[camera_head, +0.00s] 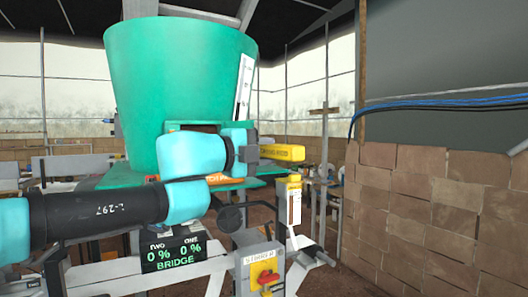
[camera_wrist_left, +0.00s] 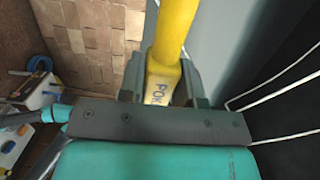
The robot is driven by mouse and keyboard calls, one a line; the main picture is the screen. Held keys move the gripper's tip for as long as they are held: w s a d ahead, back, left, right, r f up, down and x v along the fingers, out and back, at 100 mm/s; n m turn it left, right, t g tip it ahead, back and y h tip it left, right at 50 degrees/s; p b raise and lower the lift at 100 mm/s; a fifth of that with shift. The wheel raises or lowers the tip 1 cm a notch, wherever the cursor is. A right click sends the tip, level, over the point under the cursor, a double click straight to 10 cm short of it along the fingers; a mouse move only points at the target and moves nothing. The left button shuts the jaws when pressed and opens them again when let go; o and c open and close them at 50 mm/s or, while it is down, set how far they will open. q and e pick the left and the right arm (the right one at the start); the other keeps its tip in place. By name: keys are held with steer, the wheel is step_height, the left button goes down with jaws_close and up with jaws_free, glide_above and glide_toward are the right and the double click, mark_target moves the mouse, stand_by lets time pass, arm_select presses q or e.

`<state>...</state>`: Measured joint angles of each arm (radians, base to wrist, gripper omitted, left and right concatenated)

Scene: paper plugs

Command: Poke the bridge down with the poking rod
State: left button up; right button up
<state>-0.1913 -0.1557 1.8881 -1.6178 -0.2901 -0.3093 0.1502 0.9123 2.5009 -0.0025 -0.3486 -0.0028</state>
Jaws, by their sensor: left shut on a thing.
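In the left wrist view the rod (camera_wrist_left: 175,30) runs up and away from between the fingers of my left gripper (camera_wrist_left: 163,88). A display (camera_head: 173,250) below the hopper reads TWO 0 %, ONE 0 %, BRIDGE. The bridge itself is not visible; the hopper's wall hides the inside. My right gripper is not in view.
A grey starter box (camera_head: 259,270) with a red and yellow switch stands at the bottom middle. A small yellow-topped white gauge (camera_head: 294,200) stands right of the hopper. A brick wall (camera_head: 430,210) and blue cables (camera_head: 430,105) are at the right.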

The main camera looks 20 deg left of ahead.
arm_select(q)
steer(key=w+a, duration=1)
steer(key=a, duration=0.2)
steer(key=shift+a, duration=0.3)
stand_by(0.8)
steer(key=shift+w, duration=0.1)
steer(key=w+a, duration=0.1)
steer(key=a, duration=0.1)
steer(key=w+a, duration=0.1)
steer(key=a, duration=0.1)
steer(key=shift+w+a, duration=0.1)
steer(key=shift+w, duration=0.05)
stand_by(0.7)
steer(key=shift+s+d, duration=0.4)
steer(key=shift+d, duration=0.3)
steer(key=shift+s+d, duration=0.35)
steer(key=shift+d, duration=0.4)
steer(key=shift+s+d, duration=0.4)
steer(key=shift+d, duration=0.3)
